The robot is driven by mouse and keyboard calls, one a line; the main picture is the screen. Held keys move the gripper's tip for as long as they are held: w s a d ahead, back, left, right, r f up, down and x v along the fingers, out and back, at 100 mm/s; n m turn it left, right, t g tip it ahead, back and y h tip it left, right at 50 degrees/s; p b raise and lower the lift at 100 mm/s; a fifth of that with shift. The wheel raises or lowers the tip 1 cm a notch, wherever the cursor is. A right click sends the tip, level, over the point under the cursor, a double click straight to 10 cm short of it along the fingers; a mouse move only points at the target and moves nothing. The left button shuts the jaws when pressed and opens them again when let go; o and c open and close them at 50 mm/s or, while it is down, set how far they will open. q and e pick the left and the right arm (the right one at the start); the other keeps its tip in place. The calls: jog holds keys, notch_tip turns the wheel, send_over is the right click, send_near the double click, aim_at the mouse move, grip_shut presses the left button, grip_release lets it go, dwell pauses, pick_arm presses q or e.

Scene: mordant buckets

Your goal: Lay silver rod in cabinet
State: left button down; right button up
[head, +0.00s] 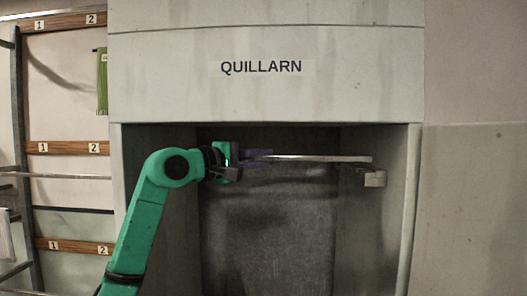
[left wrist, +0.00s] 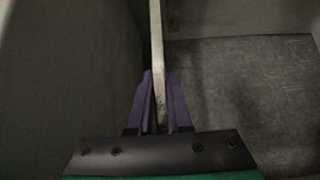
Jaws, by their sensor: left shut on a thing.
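The silver rod (head: 315,158) lies nearly level across the upper part of the open cabinet (head: 265,80), which is labelled QUILLARN. My left gripper (head: 268,159) reaches in from the left and its purple fingers are shut on the rod near its left end. In the left wrist view the rod (left wrist: 157,45) runs away from between the fingers (left wrist: 159,85). The rod's far end is by a pale bracket (head: 375,178) at the cabinet's right inner wall; I cannot tell whether they touch. My right gripper is not in view.
The cabinet's right side wall (head: 405,220) stands close beyond the bracket. The space below the rod looks empty. At the left are wooden rails (head: 68,148) numbered 1 and 2, with a green cloth (head: 102,82) hanging there.

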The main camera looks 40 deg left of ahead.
pick_arm(q)
jog(key=shift+w+a+f+b, duration=0.35)
jog(key=shift+w+a+f, duration=0.15)
jog(key=shift+w+f, duration=0.25)
jog(key=shift+w+a+f+b, duration=0.35)
jog(key=shift+w+a+f, duration=0.1)
jog(key=shift+w+f, duration=0.3)
jog(key=shift+s, duration=0.15)
jog(key=c, duration=0.8)
grip_release()
jog(key=shift+o, duration=0.2)
